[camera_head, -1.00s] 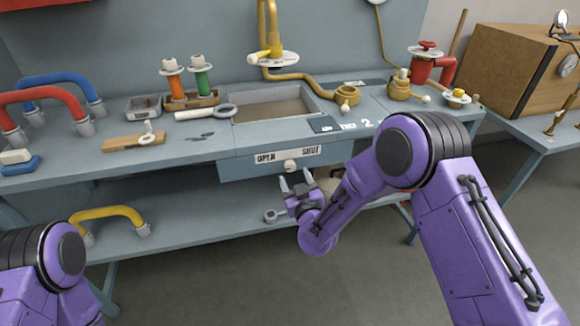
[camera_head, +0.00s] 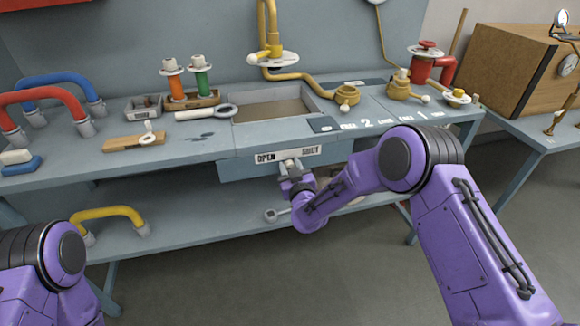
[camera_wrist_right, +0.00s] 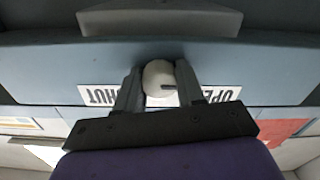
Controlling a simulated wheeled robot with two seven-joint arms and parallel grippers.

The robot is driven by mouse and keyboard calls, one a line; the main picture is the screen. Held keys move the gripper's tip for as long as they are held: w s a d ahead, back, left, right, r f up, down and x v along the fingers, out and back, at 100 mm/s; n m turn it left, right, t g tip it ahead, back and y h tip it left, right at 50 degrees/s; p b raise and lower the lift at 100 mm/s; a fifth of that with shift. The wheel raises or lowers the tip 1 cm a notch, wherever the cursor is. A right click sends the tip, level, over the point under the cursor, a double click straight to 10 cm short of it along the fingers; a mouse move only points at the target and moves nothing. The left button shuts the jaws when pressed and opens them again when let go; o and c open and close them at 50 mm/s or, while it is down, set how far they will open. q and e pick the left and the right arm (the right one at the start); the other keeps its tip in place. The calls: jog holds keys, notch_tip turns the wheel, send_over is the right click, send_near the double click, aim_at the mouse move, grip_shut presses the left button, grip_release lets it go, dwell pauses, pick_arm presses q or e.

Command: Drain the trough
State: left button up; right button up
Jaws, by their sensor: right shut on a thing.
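The trough (camera_head: 271,106) is a rectangular basin sunk in the grey bench top, with a brownish floor. Below it, on the bench front, a plate (camera_head: 265,158) reads OPEN at left and SHUT at right. A round white knob (camera_wrist_right: 158,82) sits in the middle of that plate. My right gripper (camera_head: 291,166) is shut on the knob, with one finger on each side of it in the right wrist view (camera_wrist_right: 158,90). The gripper mostly hides the knob in the head view. My left arm shows at the lower left, but its gripper is out of view.
A yellow tap (camera_head: 272,50) stands behind the trough, with a brass pipe running right. A lower shelf (camera_head: 190,225) holds a yellow handle (camera_head: 105,213). Open floor lies in front.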

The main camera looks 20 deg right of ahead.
jog(key=m+b, duration=0.2)
jog(key=m, duration=0.4)
jog(key=shift+m, duration=0.3)
jog(key=m+b, duration=0.1)
jog(key=m, duration=0.2)
jog(key=shift+d, duration=0.1)
jog(key=shift+m+b, duration=0.55)
jog(key=shift+m, duration=1.05)
jog(key=o, duration=1)
jog(key=shift+o, duration=0.2)
